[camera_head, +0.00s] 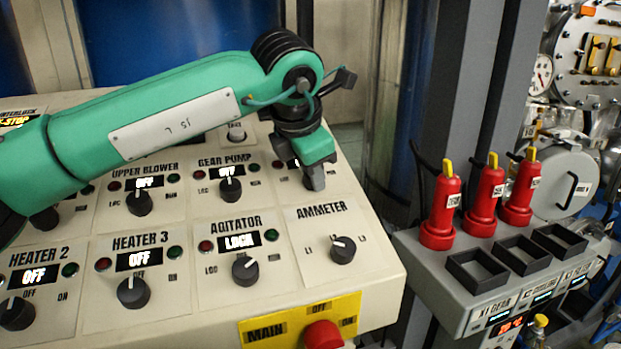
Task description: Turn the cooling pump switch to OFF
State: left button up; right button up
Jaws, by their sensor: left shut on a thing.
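My left gripper (314,178) points down at the slanted control panel (375,250), in the column right of the gear pump knob. It is shut on a dark rotary knob there, which I take to be the cooling pump switch. My green forearm and wrist hide this switch's label and display, and the fingers cover most of the knob, so its setting cannot be read. The gear pump knob (230,188) just left of it shows OFF. My right gripper is not in view.
The agitator knob (245,269) and ammeter knob (342,250) sit below the gripper. A red main switch (323,335) on a yellow plate (262,331) is at the front edge. Red-handled plugs (483,203) stand on a grey box (440,270) at right.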

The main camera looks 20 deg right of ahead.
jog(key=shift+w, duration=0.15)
pick_arm(q)
jog(key=o, duration=1)
jog(key=shift+c, duration=0.2)
jog(key=b+v, duration=0.1)
jog(key=v, duration=0.3)
jog(key=shift+s+a+r, duration=0.1)
jog(key=shift+s+r, duration=0.05)
jog(key=shift+r, duration=0.25)
jog(key=v, duration=0.9)
jog(key=shift+b, duration=0.35)
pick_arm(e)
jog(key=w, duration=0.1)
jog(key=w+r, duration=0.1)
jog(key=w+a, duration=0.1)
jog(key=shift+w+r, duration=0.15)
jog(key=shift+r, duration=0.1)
